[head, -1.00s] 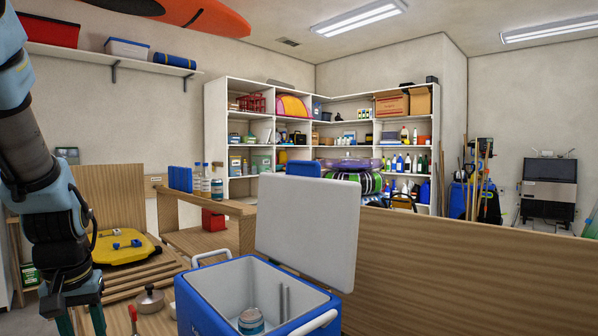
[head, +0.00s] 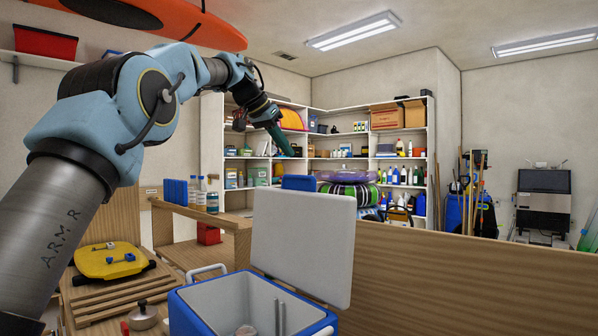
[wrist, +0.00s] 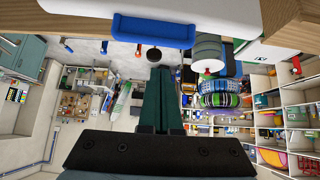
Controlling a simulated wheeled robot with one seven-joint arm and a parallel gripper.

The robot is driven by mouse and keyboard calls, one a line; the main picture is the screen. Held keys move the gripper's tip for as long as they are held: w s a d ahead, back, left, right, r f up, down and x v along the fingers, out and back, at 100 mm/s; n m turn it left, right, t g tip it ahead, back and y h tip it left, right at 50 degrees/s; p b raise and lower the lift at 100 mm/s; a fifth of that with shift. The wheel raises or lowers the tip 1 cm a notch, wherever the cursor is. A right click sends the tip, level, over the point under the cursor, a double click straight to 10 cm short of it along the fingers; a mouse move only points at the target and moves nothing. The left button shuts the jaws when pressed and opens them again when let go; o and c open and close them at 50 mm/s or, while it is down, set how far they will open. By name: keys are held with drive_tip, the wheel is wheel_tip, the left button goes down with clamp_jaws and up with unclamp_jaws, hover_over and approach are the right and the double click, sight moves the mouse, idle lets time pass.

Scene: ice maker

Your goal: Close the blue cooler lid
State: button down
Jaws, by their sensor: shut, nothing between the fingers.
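The blue cooler (head: 192,312) stands at the bottom centre of the head view, with a white interior. Its lid (head: 302,245) is open and stands up, leaning back, with its white inner face showing. My gripper (head: 292,152) is raised well above the cooler, in front of the shelves in the picture, apart from the lid. Its green fingers (wrist: 160,72) are together and empty in the wrist view.
A wooden panel (head: 450,280) runs behind the cooler to the right. A yellow case (head: 108,262) lies on the slatted wood at left, with a pot (head: 143,316) nearer. Blue items and bottles stand on a wooden ledge (head: 205,214). The air above the cooler is open.

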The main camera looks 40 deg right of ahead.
drive_tip(key=shift+m, duration=0.3)
drive_tip(key=shift+s+d+f+p, duration=0.1)
drive_tip(key=shift+d+f+p, duration=0.2)
drive_tip(key=shift+d+f, duration=0.55)
drive_tip(key=shift+s+d+f+p, duration=0.15)
drive_tip(key=shift+d+f+p, duration=0.25)
drive_tip(key=shift+f, duration=0.8)
drive_tip(key=shift+s+d+f+p, duration=0.1)
drive_tip(key=shift+d+f+p, duration=0.1)
drive_tip(key=shift+d+f, duration=0.7)
drive_tip(key=shift+a+f, duration=0.15)
